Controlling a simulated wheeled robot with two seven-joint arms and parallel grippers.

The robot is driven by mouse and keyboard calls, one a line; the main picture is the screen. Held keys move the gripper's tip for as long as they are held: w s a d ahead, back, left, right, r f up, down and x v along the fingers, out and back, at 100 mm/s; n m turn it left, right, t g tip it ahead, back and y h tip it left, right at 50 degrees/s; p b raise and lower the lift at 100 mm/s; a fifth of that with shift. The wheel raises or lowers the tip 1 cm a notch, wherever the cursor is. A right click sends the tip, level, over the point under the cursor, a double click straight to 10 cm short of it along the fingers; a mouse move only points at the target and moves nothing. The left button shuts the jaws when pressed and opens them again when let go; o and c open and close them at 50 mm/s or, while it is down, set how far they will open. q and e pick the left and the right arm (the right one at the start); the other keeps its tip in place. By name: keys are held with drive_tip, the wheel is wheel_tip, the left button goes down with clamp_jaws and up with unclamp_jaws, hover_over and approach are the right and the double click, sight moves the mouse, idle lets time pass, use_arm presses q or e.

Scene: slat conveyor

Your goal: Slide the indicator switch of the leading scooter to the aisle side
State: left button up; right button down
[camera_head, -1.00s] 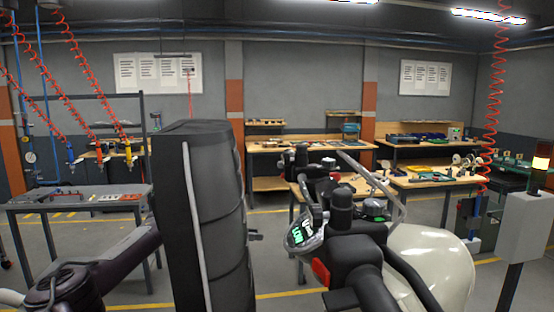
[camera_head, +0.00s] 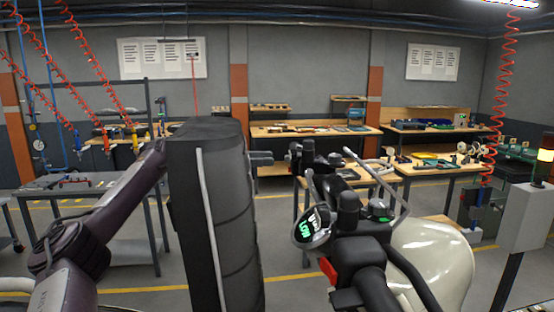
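The leading scooter shows right of centre: a black handlebar (camera_head: 357,255), a round display (camera_head: 312,228) with green figures, and a cream body (camera_head: 437,262). A red part (camera_head: 328,270) sits on the near side of the handlebar. The far black handle end (camera_head: 304,155) is small, and I cannot make out the indicator switch. My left arm comes in from the left and passes behind a tall black ribbed block. The tip of my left gripper (camera_head: 262,158) sticks out right of the block, a little left of the far handle end. Its finger opening is unclear. My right gripper is not in view.
The tall black ribbed block (camera_head: 212,225) fills the left centre and hides much of my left forearm. A grey signal post (camera_head: 527,215) stands at the right. A metal table (camera_head: 75,185) stands left, and wooden workbenches (camera_head: 310,130) line the back.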

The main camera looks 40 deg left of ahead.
sight(288, 158)
use_arm(q)
drive_tip(key=x, duration=0.3)
drive_tip(key=shift+w+d, duration=0.2)
drive_tip(key=shift+d, duration=0.05)
